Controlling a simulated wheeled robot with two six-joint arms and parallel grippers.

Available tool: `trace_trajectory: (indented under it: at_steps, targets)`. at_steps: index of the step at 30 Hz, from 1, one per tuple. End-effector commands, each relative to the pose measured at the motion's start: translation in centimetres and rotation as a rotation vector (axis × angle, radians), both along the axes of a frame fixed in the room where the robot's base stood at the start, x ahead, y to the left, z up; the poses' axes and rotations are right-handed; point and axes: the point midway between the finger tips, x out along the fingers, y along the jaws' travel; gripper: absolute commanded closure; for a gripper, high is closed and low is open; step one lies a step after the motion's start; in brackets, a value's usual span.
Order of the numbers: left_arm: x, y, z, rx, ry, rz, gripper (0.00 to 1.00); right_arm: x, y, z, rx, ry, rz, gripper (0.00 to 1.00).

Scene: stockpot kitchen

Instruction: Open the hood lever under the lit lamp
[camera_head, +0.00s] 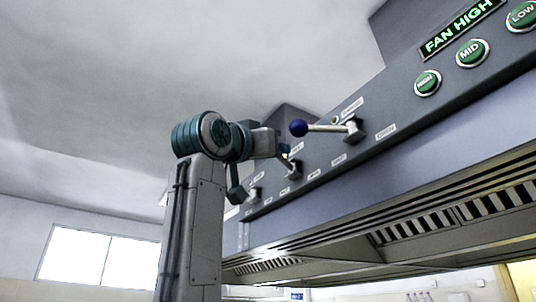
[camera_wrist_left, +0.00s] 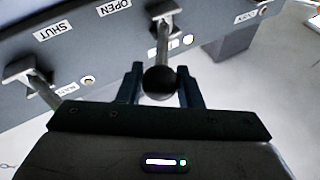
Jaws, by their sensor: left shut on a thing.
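My left gripper (camera_head: 284,150) is at the middle hood lever (camera_head: 293,168). In the left wrist view, the two fingers (camera_wrist_left: 160,88) stand either side of this lever's dark ball knob (camera_wrist_left: 160,82) and are shut on it. The lever's rod (camera_wrist_left: 163,42) runs from the ball to its mount on the panel. A nearer lever (camera_head: 325,128) with a blue ball sticks out to the left in the head view. A farther lever (camera_head: 253,194) is partly hidden by my gripper. Small round lamps (camera_wrist_left: 88,80) sit by the levers; I cannot tell for sure which is lit. My right gripper is not in view.
The grey hood panel (camera_head: 400,112) carries small labels, including OPEN (camera_wrist_left: 113,7) and SHUT (camera_wrist_left: 53,30), upside down in the wrist view. Green fan buttons (camera_head: 472,53) and a lit FAN HIGH sign (camera_head: 458,27) are at upper right. Open air lies left of the hood.

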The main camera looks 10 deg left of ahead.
Motion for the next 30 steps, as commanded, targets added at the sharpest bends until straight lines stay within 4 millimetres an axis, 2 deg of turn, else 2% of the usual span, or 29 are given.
trace_trajectory:
  at_steps: [6, 7, 10, 20, 23, 30]
  targets:
    - [0.0, -0.2, 0.0, 0.001, 0.000, -0.004, 1.00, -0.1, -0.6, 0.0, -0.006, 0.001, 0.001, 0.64]
    - [0.0, -0.2, 0.0, 0.001, 0.000, -0.004, 0.66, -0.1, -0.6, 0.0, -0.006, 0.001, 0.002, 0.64]
    - [0.0, -0.2, 0.0, 0.001, 0.000, -0.004, 0.47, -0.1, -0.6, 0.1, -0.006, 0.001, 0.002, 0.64]
    - [-0.3, 0.1, -0.2, 0.000, -0.001, -0.001, 0.47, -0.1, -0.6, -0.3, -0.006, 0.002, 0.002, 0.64]
    - [-1.2, 0.4, -0.9, 0.001, -0.002, -0.001, 0.47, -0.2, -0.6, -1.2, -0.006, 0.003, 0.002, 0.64]
    - [-5.3, 2.1, -2.9, 0.000, -0.003, 0.000, 0.47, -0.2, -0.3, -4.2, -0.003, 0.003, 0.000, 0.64]
